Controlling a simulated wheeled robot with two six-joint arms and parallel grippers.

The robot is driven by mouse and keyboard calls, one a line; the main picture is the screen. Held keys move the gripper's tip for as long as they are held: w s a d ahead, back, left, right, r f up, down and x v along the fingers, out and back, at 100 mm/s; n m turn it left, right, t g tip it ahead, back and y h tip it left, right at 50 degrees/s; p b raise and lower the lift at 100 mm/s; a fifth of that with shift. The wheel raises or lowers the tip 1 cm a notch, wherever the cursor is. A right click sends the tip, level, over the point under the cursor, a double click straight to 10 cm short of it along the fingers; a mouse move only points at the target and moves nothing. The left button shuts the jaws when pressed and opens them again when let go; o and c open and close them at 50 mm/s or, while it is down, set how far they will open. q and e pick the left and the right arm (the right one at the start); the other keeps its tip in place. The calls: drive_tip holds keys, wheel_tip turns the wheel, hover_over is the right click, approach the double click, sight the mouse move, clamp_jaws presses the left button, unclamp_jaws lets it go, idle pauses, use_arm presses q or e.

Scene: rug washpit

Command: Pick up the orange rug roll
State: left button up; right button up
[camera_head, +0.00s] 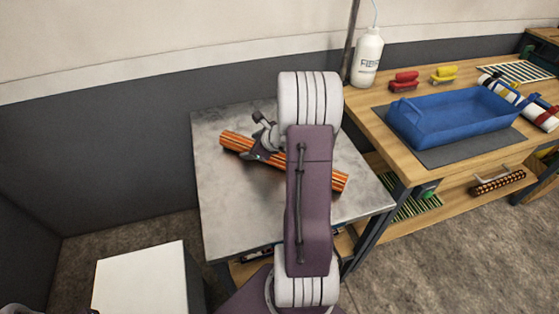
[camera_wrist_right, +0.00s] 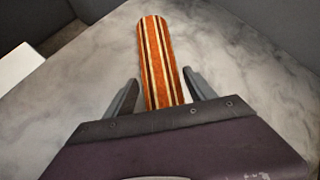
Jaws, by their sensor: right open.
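The orange rug roll (camera_head: 322,177) has dark and cream stripes and lies diagonally on the grey metal table (camera_head: 222,185). In the right wrist view, the roll (camera_wrist_right: 157,50) runs between the two spread fingers of the gripper (camera_wrist_right: 161,90), one finger on each side. Its near end is hidden behind the gripper body. I cannot tell whether either finger touches it. My left gripper does not show.
A wooden bench (camera_head: 376,131) stands to the right, holding a blue tray (camera_head: 450,122), a white bottle (camera_head: 367,57), and red (camera_head: 404,81) and yellow (camera_head: 443,75) brushes. A white box (camera_head: 140,280) stands at lower left. A wall backs the table.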

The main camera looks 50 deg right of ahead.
drive_tip(key=shift+w+f, duration=0.45)
drive_tip(key=shift+s+r, duration=0.1)
drive_tip(key=shift+c, duration=1.2)
clamp_jaws()
drive_tip(key=shift+r, duration=0.1)
wheel_tip(320, 180, up, 5)
drive_tip(key=shift+d+f+p, duration=0.1)
drive_tip(key=shift+f+p, duration=0.05)
drive_tip(key=shift+p, duration=1.1)
drive_tip(key=s+d+r+p, duration=0.2)
drive_tip(key=s+d+r, duration=0.3)
drive_tip(key=s, duration=0.5)
drive_tip(key=shift+s+d+r+p, duration=0.2)
drive_tip(key=shift+r+p, duration=0.1)
drive_tip(key=shift+r, duration=0.2)
